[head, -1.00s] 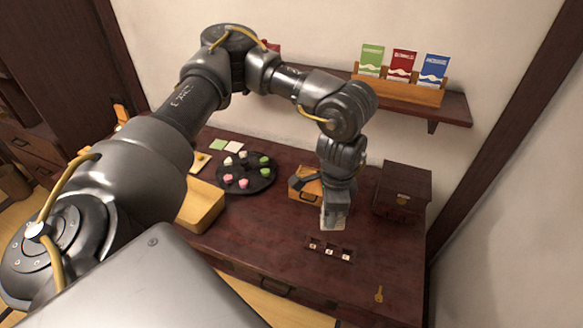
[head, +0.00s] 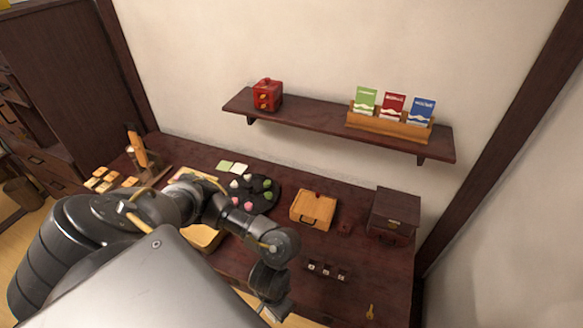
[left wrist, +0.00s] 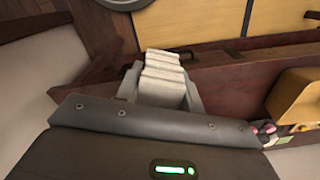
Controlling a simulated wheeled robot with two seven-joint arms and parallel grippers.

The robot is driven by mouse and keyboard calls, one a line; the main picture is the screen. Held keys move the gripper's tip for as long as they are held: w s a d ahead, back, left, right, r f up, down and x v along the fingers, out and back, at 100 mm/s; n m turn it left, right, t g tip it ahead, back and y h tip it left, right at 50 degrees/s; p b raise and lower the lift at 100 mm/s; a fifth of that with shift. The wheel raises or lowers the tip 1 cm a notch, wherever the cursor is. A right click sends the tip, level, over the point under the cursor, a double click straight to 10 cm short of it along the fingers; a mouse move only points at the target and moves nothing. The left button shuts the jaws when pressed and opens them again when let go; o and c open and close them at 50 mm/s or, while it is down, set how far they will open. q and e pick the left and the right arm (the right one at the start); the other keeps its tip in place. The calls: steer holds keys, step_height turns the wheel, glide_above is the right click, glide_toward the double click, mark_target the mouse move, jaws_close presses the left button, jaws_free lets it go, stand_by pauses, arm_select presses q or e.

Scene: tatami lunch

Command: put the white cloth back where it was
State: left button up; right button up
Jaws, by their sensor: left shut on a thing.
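My left gripper (head: 277,308) is in front of the dark table's front edge, at the bottom of the head view. In the left wrist view the gripper (left wrist: 160,82) is shut on the white cloth (left wrist: 163,66), a folded, ridged stack between the two grey fingers. The cloth is clear of the table there, with the drawer front (left wrist: 232,65) beyond it. In the head view the cloth is hardly visible, hidden by the gripper and the frame's lower edge. My right gripper is not in view.
On the table stand a round black tray (head: 263,203) with sweets, a wooden box (head: 314,209), a dark box (head: 393,212) and a small slotted holder (head: 327,269). A key (head: 370,312) lies front right. A wall shelf (head: 310,122) hangs behind. The table between holder and key is clear.

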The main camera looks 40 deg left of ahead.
arm_select(q)
steer(key=w+a+f+b, duration=0.1)
steer(key=w+f+b, duration=0.1)
steer(key=w+f, duration=0.1)
steer(key=w+a+f+b, duration=0.2)
steer(key=w+f, duration=0.1)
steer(key=w, duration=0.2)
steer(key=w+a+f+b, duration=0.2)
steer(key=w, duration=0.1)
steer(key=shift+w+f, duration=0.4)
steer(key=shift+w+a+f, duration=0.1)
steer(key=shift+w, duration=0.05)
steer(key=f+b, duration=0.2)
steer(key=f, duration=0.1)
steer(key=shift+w+a+f, duration=0.15)
steer(key=shift+w, duration=0.2)
steer(key=shift+f, duration=0.35)
